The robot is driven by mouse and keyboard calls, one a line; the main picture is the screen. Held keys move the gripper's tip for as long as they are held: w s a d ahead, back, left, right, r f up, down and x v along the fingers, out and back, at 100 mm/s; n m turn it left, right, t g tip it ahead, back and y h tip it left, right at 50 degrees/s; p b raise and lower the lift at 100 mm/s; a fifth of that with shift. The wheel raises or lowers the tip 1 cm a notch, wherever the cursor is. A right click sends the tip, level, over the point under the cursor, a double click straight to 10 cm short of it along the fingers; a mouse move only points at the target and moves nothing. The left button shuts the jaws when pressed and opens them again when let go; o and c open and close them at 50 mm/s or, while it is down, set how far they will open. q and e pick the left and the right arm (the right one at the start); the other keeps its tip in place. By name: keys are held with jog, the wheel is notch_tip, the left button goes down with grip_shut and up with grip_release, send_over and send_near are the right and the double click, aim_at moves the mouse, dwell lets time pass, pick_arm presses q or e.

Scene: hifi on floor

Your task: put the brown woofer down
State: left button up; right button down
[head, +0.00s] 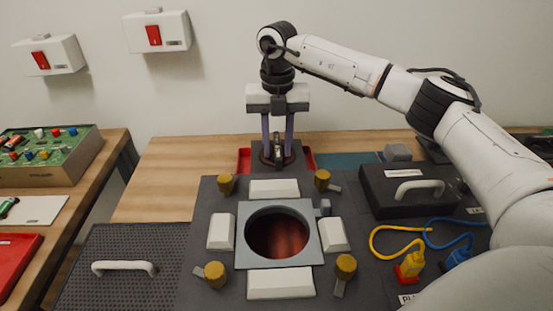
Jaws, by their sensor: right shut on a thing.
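The brown woofer (267,161) shows as a small dark disc with a brown rim, low between the fingers of my right gripper (277,139). The gripper points down, with its two purple fingers shut on the woofer's upright middle part. A red tray (244,159) lies behind and around the woofer, at the back of the dark cabinet (202,198). I cannot tell whether the woofer touches the tray or hangs just above it. The cabinet's grey square frame (247,258) has an open round hole with a reddish-brown inside. My left gripper is not in view.
White blocks (274,189) and several brass-coloured knobs (226,184) surround the frame. A black box with a handle (412,192) and yellow and blue cables (412,262) are at right. A dark mesh panel with a handle (125,268) is at left. Wooden worktop (180,175) is bare at back left.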

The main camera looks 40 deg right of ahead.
jog(key=shift+w+f, duration=0.1)
jog(key=shift+f, duration=1.7)
jog(key=c, duration=1.4)
grip_release()
jog(key=shift+f, duration=0.2)
jog(key=shift+o, duration=0.2)
notch_tip(320, 180, up, 12)
jog(key=shift+r, duration=0.1)
